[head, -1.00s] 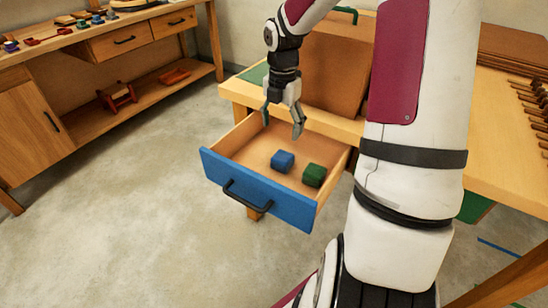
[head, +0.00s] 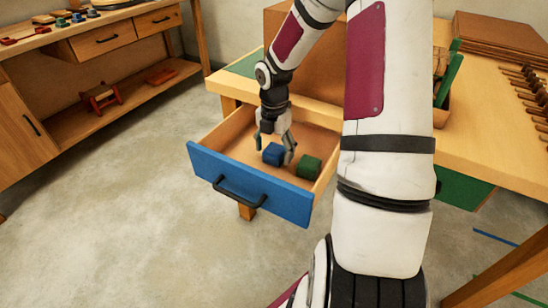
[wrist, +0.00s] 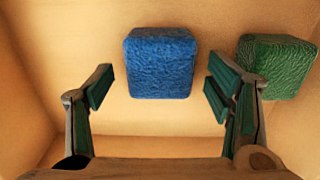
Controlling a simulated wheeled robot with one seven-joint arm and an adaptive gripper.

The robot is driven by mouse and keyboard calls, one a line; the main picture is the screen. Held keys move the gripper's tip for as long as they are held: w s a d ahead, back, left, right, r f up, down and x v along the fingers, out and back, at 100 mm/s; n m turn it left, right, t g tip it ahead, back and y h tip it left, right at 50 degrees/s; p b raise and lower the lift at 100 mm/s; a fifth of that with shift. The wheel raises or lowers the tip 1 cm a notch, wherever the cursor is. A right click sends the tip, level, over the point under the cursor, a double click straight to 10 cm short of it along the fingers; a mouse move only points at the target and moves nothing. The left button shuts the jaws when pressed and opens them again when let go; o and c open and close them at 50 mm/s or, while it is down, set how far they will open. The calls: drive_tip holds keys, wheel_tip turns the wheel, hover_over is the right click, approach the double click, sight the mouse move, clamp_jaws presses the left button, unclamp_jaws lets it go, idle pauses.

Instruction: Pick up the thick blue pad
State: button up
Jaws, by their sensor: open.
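The thick blue pad (head: 272,154) lies in the open drawer, and in the wrist view the pad (wrist: 160,63) sits centred just ahead of my fingertips. My gripper (head: 274,152) is down inside the drawer, open and empty. In the wrist view my gripper (wrist: 157,91) has one finger on each side of the pad's near part, with gaps on both sides. In the head view the gripper hides part of the pad.
A green pad (head: 309,167) lies right of the blue one, close to my right finger; it also shows in the wrist view (wrist: 276,66). The blue-fronted drawer (head: 292,205) has raised walls around them. A workbench (head: 515,165) stands to the right.

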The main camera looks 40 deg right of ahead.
drive_tip(key=shift+f, duration=0.55)
drive_tip(key=c, duration=1)
drive_tip(key=shift+r, duration=0.1)
